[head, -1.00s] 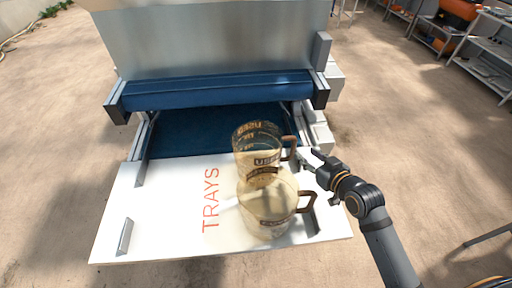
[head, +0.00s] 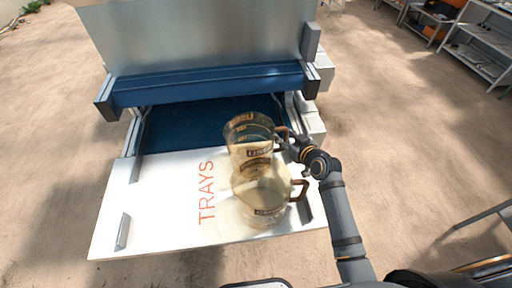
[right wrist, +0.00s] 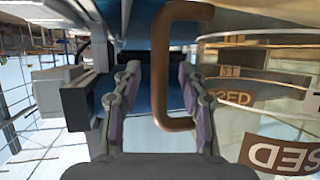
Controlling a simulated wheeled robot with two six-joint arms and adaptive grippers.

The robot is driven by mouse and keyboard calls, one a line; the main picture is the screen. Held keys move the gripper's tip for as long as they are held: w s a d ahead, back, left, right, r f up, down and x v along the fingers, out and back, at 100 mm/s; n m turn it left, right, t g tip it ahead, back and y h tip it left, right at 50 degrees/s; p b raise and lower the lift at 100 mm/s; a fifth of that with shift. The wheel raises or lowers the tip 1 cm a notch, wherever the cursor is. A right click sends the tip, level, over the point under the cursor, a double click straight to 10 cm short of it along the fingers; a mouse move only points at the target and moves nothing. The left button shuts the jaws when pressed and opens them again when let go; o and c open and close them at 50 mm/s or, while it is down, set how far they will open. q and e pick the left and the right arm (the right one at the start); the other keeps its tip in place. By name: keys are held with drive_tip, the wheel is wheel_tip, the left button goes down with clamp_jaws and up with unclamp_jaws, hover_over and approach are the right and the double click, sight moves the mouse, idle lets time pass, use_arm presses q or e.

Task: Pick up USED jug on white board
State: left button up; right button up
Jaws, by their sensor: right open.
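Two clear jugs with brown handles stand close together on the white board. The rear jug (head: 247,136) carries lettering that looks like USED. The front jug (head: 262,198) has a brown label too small to read in the head view. My right gripper (head: 290,147) is open at the rear jug's handle. In the right wrist view, the upright bar of a brown handle (right wrist: 160,70) shows between the two spread fingers (right wrist: 158,105). Beside it on the right is a jug wall (right wrist: 250,85) with USED lettering. I cannot tell whether a finger touches the handle. My left gripper is out of view.
The white board (head: 165,220) bears red TRAYS lettering and small grey rails. Behind it is a blue belt (head: 185,128) under a blue roller (head: 205,85) and a metal hopper. The board's left part is clear. Shelves (head: 480,50) stand far off at upper right.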

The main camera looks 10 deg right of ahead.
drive_tip(key=shift+s, duration=0.1)
drive_tip(key=shift+c, duration=0.2)
drive_tip(key=shift+c, duration=1.2)
clamp_jaws()
drive_tip(key=shift+r, duration=0.1)
